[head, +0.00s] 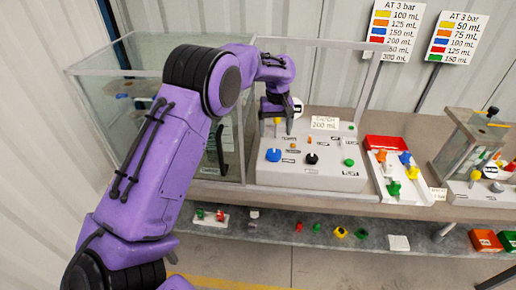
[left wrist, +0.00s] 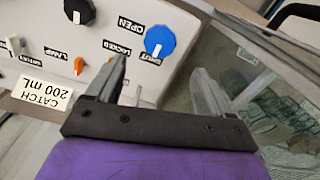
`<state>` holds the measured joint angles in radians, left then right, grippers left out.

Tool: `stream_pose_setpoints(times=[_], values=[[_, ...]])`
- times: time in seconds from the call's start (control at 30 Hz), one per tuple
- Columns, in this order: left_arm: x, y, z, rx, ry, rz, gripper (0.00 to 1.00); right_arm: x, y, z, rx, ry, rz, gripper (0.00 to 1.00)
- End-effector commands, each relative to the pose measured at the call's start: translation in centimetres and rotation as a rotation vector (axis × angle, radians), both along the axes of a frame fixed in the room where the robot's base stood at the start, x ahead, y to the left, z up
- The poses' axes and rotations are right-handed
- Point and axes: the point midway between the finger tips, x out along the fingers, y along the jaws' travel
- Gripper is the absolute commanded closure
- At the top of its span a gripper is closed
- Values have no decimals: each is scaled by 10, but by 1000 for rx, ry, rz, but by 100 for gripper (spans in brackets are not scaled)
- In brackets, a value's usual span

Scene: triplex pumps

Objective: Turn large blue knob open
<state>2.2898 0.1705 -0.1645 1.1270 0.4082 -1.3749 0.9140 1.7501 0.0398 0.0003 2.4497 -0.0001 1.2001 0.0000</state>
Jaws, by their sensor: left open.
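The large blue knob (head: 273,155) is on the front left of the sloped grey panel in the head view. In the left wrist view the blue knob (left wrist: 160,41) is beyond the fingertips, with OPEN, LOCKED and SHUT labels around it. Its white mark appears to point towards the SHUT label. My left gripper (head: 277,122) is over the panel's back left part, behind the knob in the head view. In the left wrist view the left gripper (left wrist: 162,82) is open and empty, apart from the knob. My right gripper is not in view.
A black knob (head: 312,158), a green knob (head: 349,162) and a "CATCH 200 mL" sign (head: 324,123) are on the same panel. A glass tank (head: 205,150) stands close on the left.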

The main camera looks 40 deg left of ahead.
Motion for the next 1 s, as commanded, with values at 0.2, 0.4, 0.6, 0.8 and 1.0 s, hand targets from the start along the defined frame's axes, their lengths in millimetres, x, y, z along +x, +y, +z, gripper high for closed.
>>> stream_pose_setpoints(times=[0.2,0.4,0.6,0.8,1.0], values=[[4,0,-17,8,-6,5,19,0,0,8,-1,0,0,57],[3,1,-61,8,-8,7,19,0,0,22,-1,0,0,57],[3,1,-91,8,-11,6,19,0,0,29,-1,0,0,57],[3,1,-97,7,-13,6,19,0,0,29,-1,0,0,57],[3,1,-97,7,-13,6,48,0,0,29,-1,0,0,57]])
